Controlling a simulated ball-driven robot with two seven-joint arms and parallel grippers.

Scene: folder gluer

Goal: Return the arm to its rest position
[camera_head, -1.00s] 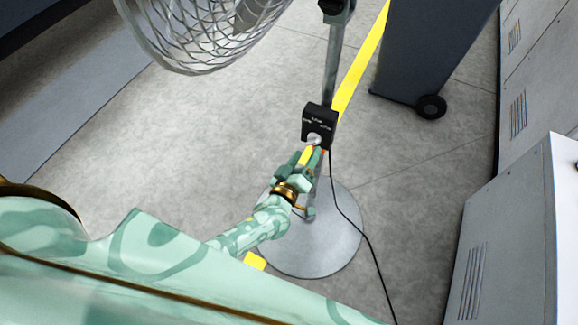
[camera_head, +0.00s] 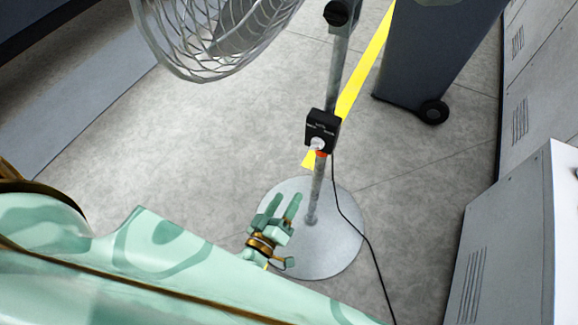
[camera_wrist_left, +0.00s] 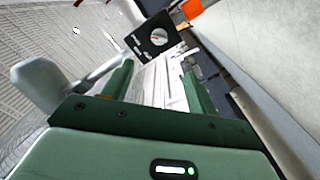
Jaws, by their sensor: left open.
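My left gripper (camera_head: 281,207) is open and empty in the head view. It is in front of the fan's pole, over the round base (camera_head: 335,255), below the black control box (camera_head: 322,131). The box has a pale knob (camera_head: 317,144) and sits on the upright pole (camera_head: 316,185). In the left wrist view the open fingers (camera_wrist_left: 158,82) point toward the control box (camera_wrist_left: 152,38), which stands apart beyond them with its knob facing me. My right gripper is not in view.
The fan's wire cage (camera_head: 205,45) hangs at the upper left. A black cable (camera_head: 362,232) runs from the box across the floor. A dark wheeled bin (camera_head: 435,50) stands at the upper right, and grey cabinets (camera_head: 515,240) line the right. Floor at left is clear.

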